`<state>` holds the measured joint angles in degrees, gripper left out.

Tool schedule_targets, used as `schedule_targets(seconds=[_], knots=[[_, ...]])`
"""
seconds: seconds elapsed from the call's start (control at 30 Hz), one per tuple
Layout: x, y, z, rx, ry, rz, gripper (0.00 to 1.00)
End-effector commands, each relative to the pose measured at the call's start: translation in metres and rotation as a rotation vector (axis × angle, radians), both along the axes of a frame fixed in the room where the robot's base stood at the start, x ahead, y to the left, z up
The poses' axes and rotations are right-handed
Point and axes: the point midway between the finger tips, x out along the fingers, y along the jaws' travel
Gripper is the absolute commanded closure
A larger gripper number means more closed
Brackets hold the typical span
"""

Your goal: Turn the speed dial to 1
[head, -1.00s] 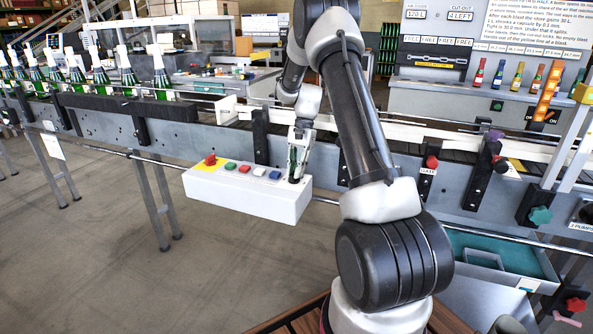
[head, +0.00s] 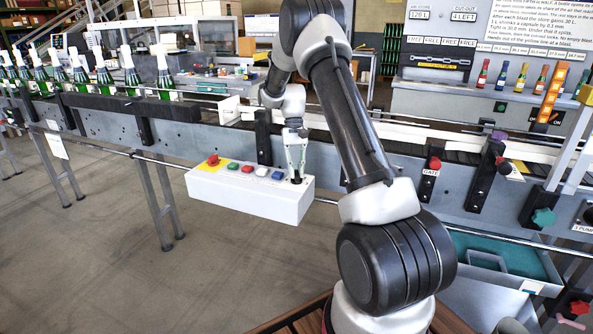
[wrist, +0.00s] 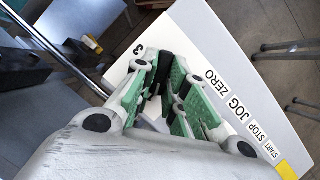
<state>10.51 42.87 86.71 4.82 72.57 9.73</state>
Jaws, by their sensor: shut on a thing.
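The white control box (head: 245,200) is fixed along the front of the conveyor. My gripper (head: 296,176) points down at the right end of its top, where the speed dial is. The fingers are shut on the dial and hide most of it. In the wrist view my gripper (wrist: 168,88) shows green-padded fingers over the box top (wrist: 215,45). A printed 3 (wrist: 138,49) shows beside the fingers. The dial's pointer is hidden, so its setting cannot be read.
A red button (head: 213,160) on a yellow plate and several coloured buttons sit left of my gripper on the box. The conveyor rail (head: 330,160) runs close behind. Green bottles (head: 163,80) stand on the conveyor at left. The floor in front of the box is clear.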

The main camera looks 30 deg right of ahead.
Motion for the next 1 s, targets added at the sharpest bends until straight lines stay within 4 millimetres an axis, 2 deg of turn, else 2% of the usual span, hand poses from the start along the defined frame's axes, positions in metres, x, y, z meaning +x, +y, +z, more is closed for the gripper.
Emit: schedule_targets(seconds=[0.43, 0.47, 0.57, 0.87, 1.0], knots=[[0.0007, -0.0002, 0.0002, -0.001, -0.003, 0.011, 1.00], [0.0007, -0.0002, 0.0002, -0.001, -0.003, 0.010, 0.84], [0.0006, -0.0001, 0.0002, -0.001, -0.003, 0.010, 0.66], [0.0004, -0.0001, 0.0004, -0.001, -0.001, 0.010, 0.64], [0.0045, -0.0016, 0.0094, -0.001, -0.004, 0.009, 0.64]])
